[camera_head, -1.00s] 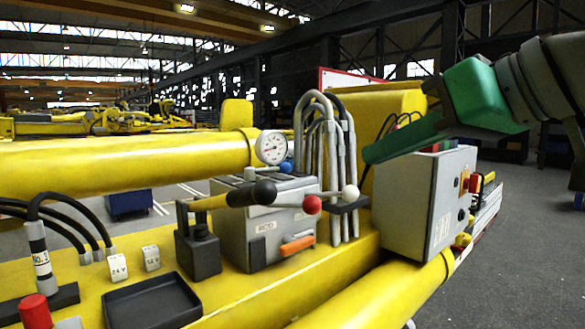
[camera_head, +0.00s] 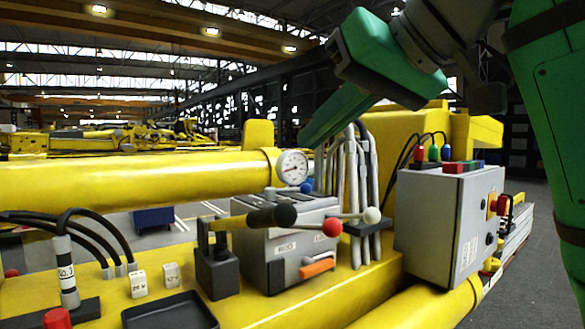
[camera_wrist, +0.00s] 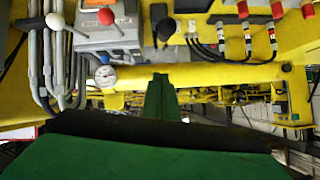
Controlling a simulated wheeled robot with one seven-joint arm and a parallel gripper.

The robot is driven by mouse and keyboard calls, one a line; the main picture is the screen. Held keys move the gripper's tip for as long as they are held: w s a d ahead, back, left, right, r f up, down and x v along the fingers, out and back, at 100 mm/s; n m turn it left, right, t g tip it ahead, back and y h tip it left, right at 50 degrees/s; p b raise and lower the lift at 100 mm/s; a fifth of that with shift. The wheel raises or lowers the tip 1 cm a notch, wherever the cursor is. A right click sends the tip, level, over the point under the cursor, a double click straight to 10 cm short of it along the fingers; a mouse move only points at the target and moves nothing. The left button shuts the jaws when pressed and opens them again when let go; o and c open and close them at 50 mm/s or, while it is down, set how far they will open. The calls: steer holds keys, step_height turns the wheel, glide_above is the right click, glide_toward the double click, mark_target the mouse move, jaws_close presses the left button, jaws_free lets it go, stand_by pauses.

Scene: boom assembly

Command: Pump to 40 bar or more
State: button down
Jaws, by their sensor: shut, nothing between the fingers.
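The hand pump (camera_head: 217,266) is a black block with a yellow lever ending in a black grip (camera_head: 272,216), lying roughly level to the right. The round white pressure gauge (camera_head: 292,167) sits on the end of the yellow cylinder; its numbers are too small to read. It also shows in the wrist view (camera_wrist: 105,76), as does the black grip (camera_wrist: 166,28). My green gripper (camera_head: 306,140) is shut and empty, above and just right of the gauge in the head view. In the wrist view its fingers (camera_wrist: 160,82) point towards the yellow cylinder.
The grey valve box (camera_head: 290,245) carries levers with a red ball (camera_head: 332,228) and a white ball (camera_head: 372,215). Grey hoses (camera_head: 352,190) rise behind it. A control box (camera_head: 440,220) stands right. A black tray (camera_head: 170,312) lies in front.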

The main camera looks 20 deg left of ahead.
steer(key=w+a+f, duration=0.1)
steer(key=a+f, duration=0.1)
steer(key=w+a+f, duration=0.1)
steer(key=a+f, duration=0.1)
steer(key=f, duration=0.1)
steer(key=w+a+f, duration=0.1)
steer(key=a+f, duration=0.1)
steer(key=shift+w+f, duration=0.35)
steer(key=shift+s+f, duration=0.2)
steer(key=shift+f, duration=0.35)
